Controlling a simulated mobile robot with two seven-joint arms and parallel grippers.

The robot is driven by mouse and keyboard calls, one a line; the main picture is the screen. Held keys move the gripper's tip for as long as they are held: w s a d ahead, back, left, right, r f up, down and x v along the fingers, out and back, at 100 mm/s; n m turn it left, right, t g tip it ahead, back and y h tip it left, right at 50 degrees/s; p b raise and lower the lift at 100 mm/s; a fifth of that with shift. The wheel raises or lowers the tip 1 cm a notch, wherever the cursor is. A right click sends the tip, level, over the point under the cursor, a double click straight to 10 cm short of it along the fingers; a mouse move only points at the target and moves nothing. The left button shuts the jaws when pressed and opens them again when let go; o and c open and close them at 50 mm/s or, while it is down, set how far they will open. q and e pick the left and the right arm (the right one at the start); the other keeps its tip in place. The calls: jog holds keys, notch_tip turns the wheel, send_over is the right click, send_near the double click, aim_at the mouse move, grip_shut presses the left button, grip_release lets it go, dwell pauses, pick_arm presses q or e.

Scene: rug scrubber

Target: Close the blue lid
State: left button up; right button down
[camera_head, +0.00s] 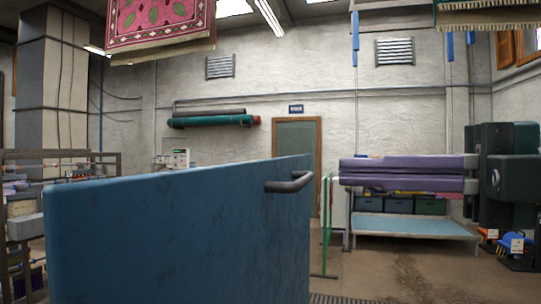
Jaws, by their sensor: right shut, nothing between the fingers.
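The blue lid (185,240) stands upright and open. It is a large scuffed panel that fills the lower left and middle of the head view. A dark grey bar handle (289,182) sticks out near its upper right edge. What lies behind the lid is hidden, and its hinge side cannot be made out. I cannot make out either of my grippers in this view, and nothing is seen touching the lid or its handle.
Purple padded rollers (402,173) sit above a low light-blue table (410,227) at the right. Dark green machinery (508,175) stands at the far right. A metal rack (60,157) is at the left. Open brown floor (400,275) lies right of the lid.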

aim_at(232, 168)
jog(key=p+x, duration=0.4)
jog(key=x, duration=0.5)
jog(key=shift+w+a+r+p, duration=0.1)
jog(key=shift+a+r+p, duration=0.1)
jog(key=shift+p, duration=0.15)
jog(key=shift+a+f, duration=0.1)
jog(key=shift+a, duration=0.2)
jog(key=shift+f, duration=0.1)
jog(key=shift+w+a, duration=0.1)
